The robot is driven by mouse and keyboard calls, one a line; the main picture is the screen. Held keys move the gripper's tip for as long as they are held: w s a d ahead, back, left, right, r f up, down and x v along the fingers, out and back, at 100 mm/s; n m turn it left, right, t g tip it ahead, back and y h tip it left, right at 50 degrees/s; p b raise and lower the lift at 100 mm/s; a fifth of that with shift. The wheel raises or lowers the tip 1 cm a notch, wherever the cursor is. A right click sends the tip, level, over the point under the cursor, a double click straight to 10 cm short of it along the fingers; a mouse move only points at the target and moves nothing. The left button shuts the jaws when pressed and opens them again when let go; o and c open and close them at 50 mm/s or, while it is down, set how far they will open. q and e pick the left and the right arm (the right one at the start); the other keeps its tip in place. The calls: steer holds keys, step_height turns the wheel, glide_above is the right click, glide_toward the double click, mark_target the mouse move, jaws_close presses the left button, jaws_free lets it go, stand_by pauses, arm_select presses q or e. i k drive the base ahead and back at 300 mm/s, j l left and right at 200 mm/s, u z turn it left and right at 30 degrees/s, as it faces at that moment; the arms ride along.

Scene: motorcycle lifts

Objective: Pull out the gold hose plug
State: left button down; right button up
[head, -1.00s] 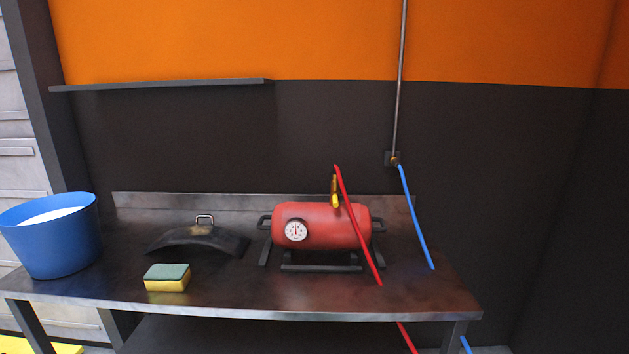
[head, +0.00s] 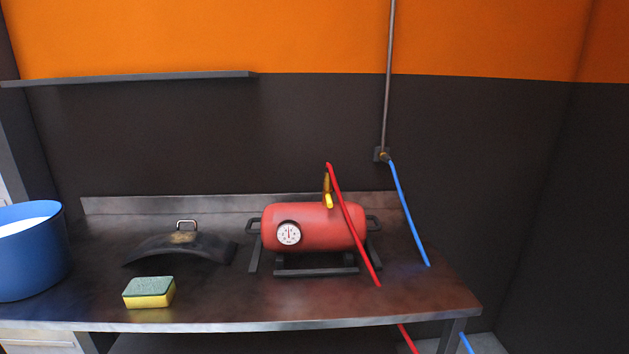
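A gold hose plug (head: 327,190) stands upright on top of a red air tank (head: 328,229). A red hose (head: 350,218) joins its top and runs down to the right across the tank and over the bench front. A second small gold fitting (head: 384,155) sits at the wall outlet, where a blue hose (head: 408,209) hangs down. I cannot tell which gold part the task means. Neither of my grippers shows in the head view.
A metal workbench (head: 220,310) carries the tank with its round gauge (head: 289,234), a sponge (head: 149,292), a dark curved part with a handle (head: 182,247) and a blue bucket (head: 30,250). A narrow shelf (head: 130,79) is on the wall. The bench's right front is mostly clear.

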mark_target(328, 182)
steer(key=i+j+u, duration=0.25)
steer(key=u, duration=0.15)
steer(key=i+j+u, duration=0.3)
steer(key=u, duration=0.15)
